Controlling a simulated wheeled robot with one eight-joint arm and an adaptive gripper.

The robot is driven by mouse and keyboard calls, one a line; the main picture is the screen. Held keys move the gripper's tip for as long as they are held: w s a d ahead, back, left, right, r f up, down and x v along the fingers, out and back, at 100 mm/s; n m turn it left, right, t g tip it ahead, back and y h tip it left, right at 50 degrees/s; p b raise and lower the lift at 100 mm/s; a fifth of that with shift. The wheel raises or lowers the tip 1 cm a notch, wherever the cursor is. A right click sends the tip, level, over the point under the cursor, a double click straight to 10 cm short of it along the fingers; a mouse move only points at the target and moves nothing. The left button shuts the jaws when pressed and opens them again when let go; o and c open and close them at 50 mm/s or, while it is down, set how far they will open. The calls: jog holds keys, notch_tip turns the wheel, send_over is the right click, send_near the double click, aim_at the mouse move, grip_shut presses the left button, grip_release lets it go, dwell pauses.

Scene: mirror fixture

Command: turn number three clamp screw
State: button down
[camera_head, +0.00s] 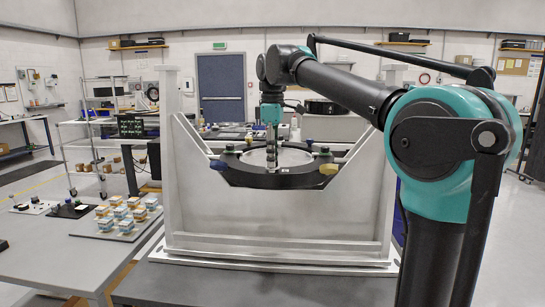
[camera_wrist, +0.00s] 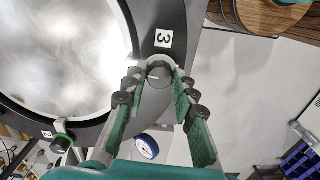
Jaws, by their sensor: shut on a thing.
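The number three clamp screw (camera_wrist: 158,76) is a round dark grey knob with a short white mark on its top. It sits at the rim of the black ring (camera_wrist: 178,20), beside a white label "3" (camera_wrist: 164,38). My gripper (camera_wrist: 158,71) is shut on this screw, one green-padded finger on each side. In the head view my gripper (camera_head: 271,160) points straight down at the ring (camera_head: 275,181), and the screw cannot be made out there. The round mirror (camera_wrist: 60,55) lies flat and bright inside the ring.
A pale upright frame (camera_head: 280,226) surrounds the ring on both sides. A blue knob (camera_head: 217,164) and a yellowish knob (camera_head: 328,169) stick out from the ring. A tray of small blocks (camera_head: 96,234) is on the left table.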

dwell(0.4)
jog(key=c, duration=1.2)
grip_release()
jog(key=shift+r, duration=0.1)
notch_tip(320, 180, up, 12)
